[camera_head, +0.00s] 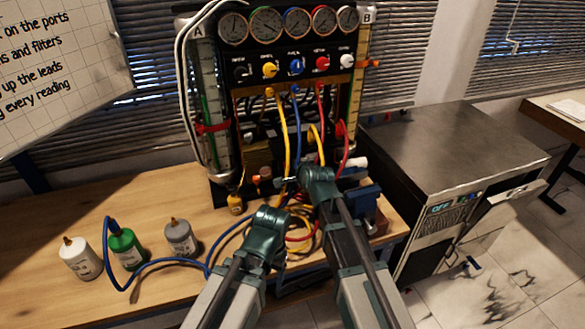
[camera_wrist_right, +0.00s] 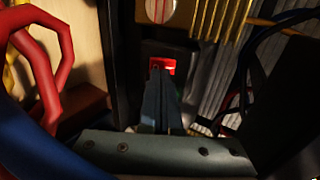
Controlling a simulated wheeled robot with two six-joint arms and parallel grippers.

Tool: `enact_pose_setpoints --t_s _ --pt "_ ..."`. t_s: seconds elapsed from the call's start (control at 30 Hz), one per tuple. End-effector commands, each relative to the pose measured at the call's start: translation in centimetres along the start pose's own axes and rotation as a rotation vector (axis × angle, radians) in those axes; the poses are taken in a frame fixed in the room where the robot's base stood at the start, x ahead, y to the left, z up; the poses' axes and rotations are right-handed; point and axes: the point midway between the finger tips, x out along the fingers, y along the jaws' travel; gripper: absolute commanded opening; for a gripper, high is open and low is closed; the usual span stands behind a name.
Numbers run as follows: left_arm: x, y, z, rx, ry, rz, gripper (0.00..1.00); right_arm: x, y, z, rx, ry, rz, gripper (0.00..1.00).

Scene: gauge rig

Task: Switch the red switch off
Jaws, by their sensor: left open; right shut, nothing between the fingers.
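The red switch (camera_wrist_right: 161,66) shows in the right wrist view as a lit red rocker in a dark housing, with a small green patch below its right side. My right gripper (camera_wrist_right: 160,78) is shut and empty, its fingertips right at the switch and covering its lower part. I cannot tell whether they touch it. In the head view my right gripper (camera_head: 290,181) is at the lower front of the gauge rig (camera_head: 235,75), and I cannot make out the switch there. My left gripper (camera_head: 284,208) is lower, open, over the hoses at the bench.
Yellow, blue and red hoses (camera_head: 285,130) hang before the rig and coil on the bench (camera_head: 150,205). White (camera_head: 80,260), green (camera_head: 127,250) and grey (camera_head: 181,240) bottles stand at left. A blue vise-like block (camera_head: 362,200) is right of my right gripper. A metal cabinet (camera_head: 450,140) stands farther right.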

Motion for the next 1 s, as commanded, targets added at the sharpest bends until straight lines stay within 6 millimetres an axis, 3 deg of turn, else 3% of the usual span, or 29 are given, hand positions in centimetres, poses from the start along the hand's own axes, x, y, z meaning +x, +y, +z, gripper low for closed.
enact_pose_setpoints --t_s 0.17,0.37,0.8,1.0 --pt "-0.3 0.0 0.0 0.001 0.001 -0.001 0.72 -0.5 -0.1 -0.1 0.0 0.001 0.0 0.0" --pt "-1.7 -0.2 0.0 0.001 0.001 -0.001 0.72 -2.5 -0.5 -0.4 0.001 0.0 0.0 0.0" --pt "-7.2 -0.7 0.3 0.001 0.001 -0.001 0.72 -11.7 -1.6 -0.6 -0.001 0.0 0.0 0.0" --pt "-8.3 -0.8 0.4 0.001 0.001 -0.001 0.72 -13.7 -1.6 -0.6 0.0 -0.002 0.0 0.0"
